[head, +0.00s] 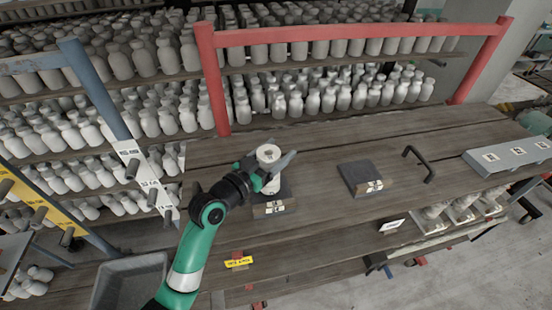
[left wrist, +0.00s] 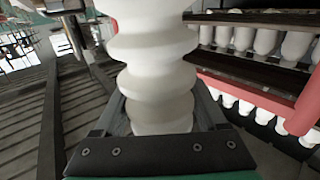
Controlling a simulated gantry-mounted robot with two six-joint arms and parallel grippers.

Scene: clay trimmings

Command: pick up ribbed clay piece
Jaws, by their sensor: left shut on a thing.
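The ribbed clay piece (head: 268,155) is a pale, off-white upright cylinder at the middle of the wooden table in the head view. It stands at or just above a dark square pad (head: 284,196) with a label on its front; I cannot tell whether it touches the pad. In the left wrist view the piece (left wrist: 156,70) fills the middle, with wavy ribs. My left gripper (head: 270,172) is shut around it, and its dark fingers show on both sides of the piece in the wrist view. My right gripper is not in view.
A second dark pad (head: 355,173) lies to the right, beside a black handle (head: 421,160). A grey tray (head: 505,157) is at the far right. A red frame (head: 213,80) and shelves full of pale bottles stand behind. A grey bin (head: 128,283) is at lower left.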

